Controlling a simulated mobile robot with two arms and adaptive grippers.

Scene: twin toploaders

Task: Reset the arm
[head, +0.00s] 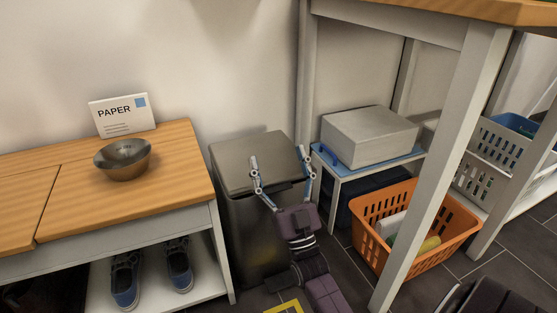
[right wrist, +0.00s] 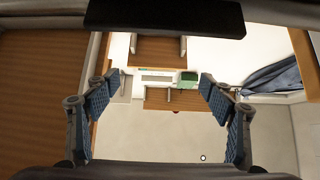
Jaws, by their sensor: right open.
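My right gripper (head: 279,157) is in the lower middle of the head view, its two blue-and-grey fingers spread wide and pointing up the picture. It is open, with nothing between the fingers. It shows in front of the grey lidded bin (head: 240,163), overlapping its right side; I cannot tell whether they touch. In the right wrist view the gripper (right wrist: 158,84) also stands open, with its blue pads apart and a distant, tilted view of the room between them. My left gripper is in neither view.
Left is a wooden bench (head: 75,213) with a metal bowl (head: 122,160) and a PAPER sign (head: 122,115); shoes (head: 125,278) lie below. Right are a table leg (head: 445,165), an orange basket (head: 380,247) and a grey box (head: 368,137) on a small stand.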

